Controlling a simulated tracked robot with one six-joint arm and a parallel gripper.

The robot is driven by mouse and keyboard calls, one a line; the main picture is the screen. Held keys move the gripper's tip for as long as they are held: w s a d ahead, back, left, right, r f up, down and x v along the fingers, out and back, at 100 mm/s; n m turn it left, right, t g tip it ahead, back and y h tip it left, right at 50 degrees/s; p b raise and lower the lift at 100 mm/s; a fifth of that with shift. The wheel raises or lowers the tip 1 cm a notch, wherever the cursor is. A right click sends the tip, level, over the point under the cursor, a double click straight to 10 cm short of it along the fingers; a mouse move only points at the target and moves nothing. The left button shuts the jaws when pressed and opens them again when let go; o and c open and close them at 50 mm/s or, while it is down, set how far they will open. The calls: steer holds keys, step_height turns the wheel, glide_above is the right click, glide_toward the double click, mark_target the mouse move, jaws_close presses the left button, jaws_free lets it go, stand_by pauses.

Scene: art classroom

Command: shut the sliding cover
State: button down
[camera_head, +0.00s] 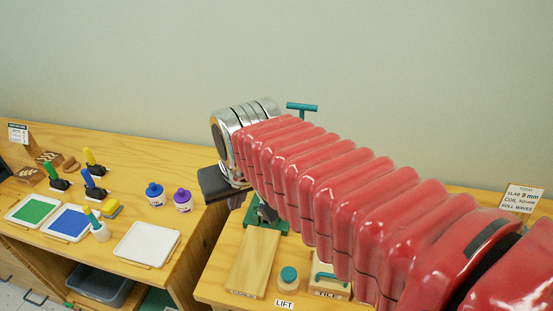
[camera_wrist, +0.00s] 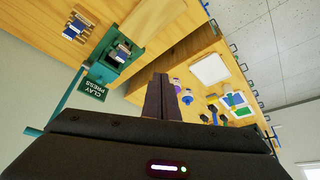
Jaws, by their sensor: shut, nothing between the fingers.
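No part is plainly marked as the sliding cover. A long flat wooden piece (camera_head: 253,262) with a label at its front end lies on the right bench; I cannot tell whether it is the cover. Beside it are a teal knob (camera_head: 288,275) by the LIFT label and a box with a teal handle (camera_head: 330,284), partly behind my red arm. The green clay press (camera_wrist: 120,55) shows in the wrist view; in the head view my arm hides most of it. My gripper (camera_wrist: 164,82) is shut and empty, its dark fingers together, apart from the wooden piece.
The left bench holds a white tray (camera_head: 146,244), green and blue pads (camera_head: 69,222), bottles (camera_head: 155,195) and several stamps. A gap separates the two benches, with a grey bin (camera_head: 100,284) low at left. A sign (camera_head: 521,198) stands at the right bench's back.

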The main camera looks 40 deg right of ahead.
steer(key=w+d+f+m+g+h, duration=0.1)
steer(key=w+d+f+m, duration=0.2)
steer(key=w+d, duration=0.7)
steer(key=w+d+f+m+g, duration=0.1)
steer(key=w+d+f+m, duration=0.2)
steer(key=w+d, duration=0.7)
steer(key=d+f, duration=0.1)
steer(key=d, duration=0.4)
steer(key=shift+w+h, duration=0.4)
steer(key=shift+f, duration=0.1)
steer(key=x, duration=1)
steer(key=shift+a, duration=0.1)
steer(key=shift+s, duration=0.15)
